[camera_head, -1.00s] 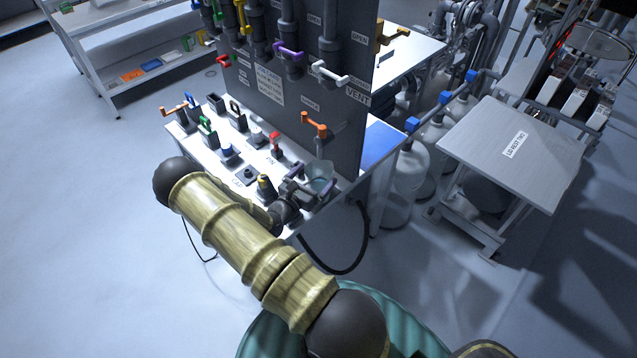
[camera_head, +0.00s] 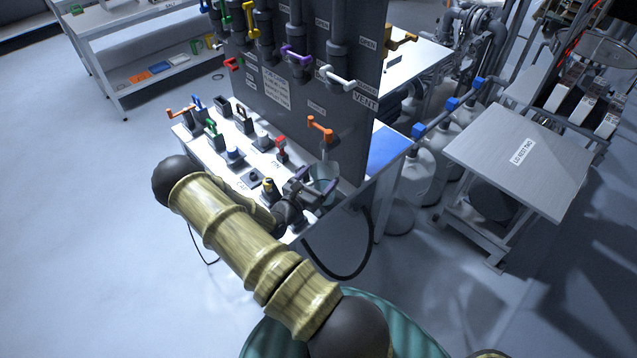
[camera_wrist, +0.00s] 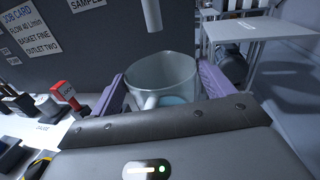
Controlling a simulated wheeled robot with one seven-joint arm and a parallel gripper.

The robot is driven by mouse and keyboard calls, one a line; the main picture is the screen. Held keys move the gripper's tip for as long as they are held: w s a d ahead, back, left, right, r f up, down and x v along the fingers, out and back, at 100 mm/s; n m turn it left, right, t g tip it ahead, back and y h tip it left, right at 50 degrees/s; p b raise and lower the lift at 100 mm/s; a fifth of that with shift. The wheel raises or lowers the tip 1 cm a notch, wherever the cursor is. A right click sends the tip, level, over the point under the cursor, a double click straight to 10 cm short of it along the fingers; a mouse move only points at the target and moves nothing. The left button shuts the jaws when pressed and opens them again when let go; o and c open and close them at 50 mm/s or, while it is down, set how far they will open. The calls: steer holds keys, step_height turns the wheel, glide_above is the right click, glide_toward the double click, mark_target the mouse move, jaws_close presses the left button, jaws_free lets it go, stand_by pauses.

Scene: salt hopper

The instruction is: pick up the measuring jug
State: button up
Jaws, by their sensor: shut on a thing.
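The measuring jug (camera_wrist: 165,72) is a clear, pale cup with a handle at its lower left in the wrist view. It stands upright below a grey spout, with something bluish low inside it. My gripper (camera_wrist: 163,88) has its purple fingers on either side of the jug and is shut on it. In the head view the jug (camera_head: 324,180) shows at the front right corner of the white bench, partly hidden by my gripper (camera_head: 318,190). I cannot tell whether the jug's base touches the bench.
A dark panel with pipes and coloured valve handles (camera_head: 300,85) rises behind the bench (camera_head: 207,158). An orange-handled tap (camera_head: 320,127) is just above the jug. A red-handled item (camera_head: 281,148) stands to its left. A side table (camera_head: 520,160) is at right.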

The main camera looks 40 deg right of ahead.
steer(key=shift+s+d+r+b, duration=0.15)
steer(key=shift+s+r+b, duration=0.3)
steer(key=shift+r, duration=0.45)
steer(key=s+d+b, duration=0.1)
steer(key=s+d, duration=0.1)
steer(key=s, duration=0.6)
steer(key=s+d+b, duration=0.1)
steer(key=s+d, duration=0.2)
steer(key=s, duration=0.5)
steer(key=shift+s+d, duration=0.15)
steer(key=shift+s, duration=0.1)
steer(key=shift+w, duration=0.1)
